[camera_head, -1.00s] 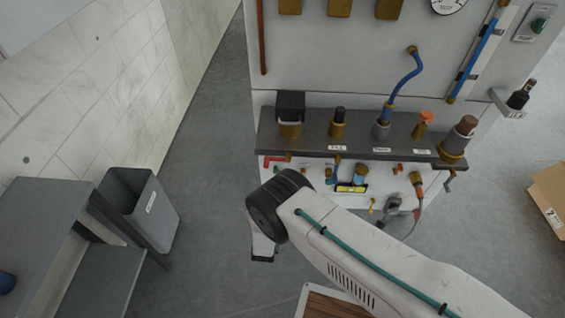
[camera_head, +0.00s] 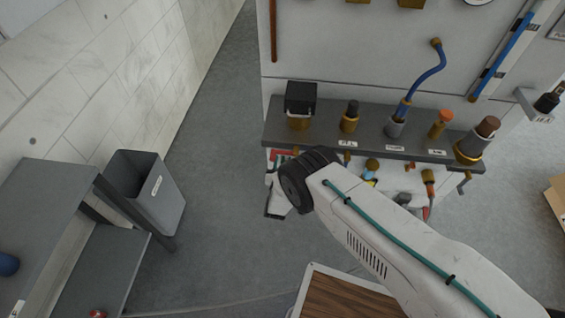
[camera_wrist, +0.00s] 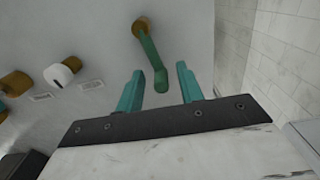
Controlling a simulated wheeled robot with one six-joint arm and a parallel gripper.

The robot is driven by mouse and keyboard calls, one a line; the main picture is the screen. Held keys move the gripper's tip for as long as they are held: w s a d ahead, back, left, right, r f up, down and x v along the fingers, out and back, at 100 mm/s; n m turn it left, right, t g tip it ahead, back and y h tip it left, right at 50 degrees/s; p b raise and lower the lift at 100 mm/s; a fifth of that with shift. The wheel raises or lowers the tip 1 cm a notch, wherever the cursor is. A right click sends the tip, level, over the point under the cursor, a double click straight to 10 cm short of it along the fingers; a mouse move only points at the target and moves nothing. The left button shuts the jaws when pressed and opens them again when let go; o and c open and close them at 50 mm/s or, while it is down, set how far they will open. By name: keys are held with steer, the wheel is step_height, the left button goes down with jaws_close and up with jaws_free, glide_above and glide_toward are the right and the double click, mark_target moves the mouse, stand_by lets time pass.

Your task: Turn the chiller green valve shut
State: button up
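The green valve (camera_wrist: 151,52) shows in the wrist view as a green lever on a brass hub, on a pale panel. Its lever hangs down and slightly right from the hub. My gripper (camera_wrist: 159,70) is open, with one teal finger on each side of the lever's lower end. The lever's tip appears between the fingertips in the picture; I cannot tell how deep it sits, and no contact shows. In the head view my gripper (camera_head: 276,207) is beside the lower left of the panel, partly hidden by my wrist. The green valve is not clearly visible there.
A dark shelf (camera_head: 372,146) with several brass fittings juts out above my wrist. A red handle (camera_head: 281,153) sits just under it. In the wrist view, a white-capped brass knob (camera_wrist: 62,73) is left of the lever. A grey bin (camera_head: 148,195) stands left, with clear floor between.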

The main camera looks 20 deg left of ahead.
jaws_close()
steer(key=shift+d+m, duration=0.35)
steer(key=shift+m, duration=0.55)
jaws_free()
steer(key=v, duration=0.7)
steer(key=shift+s, duration=0.35)
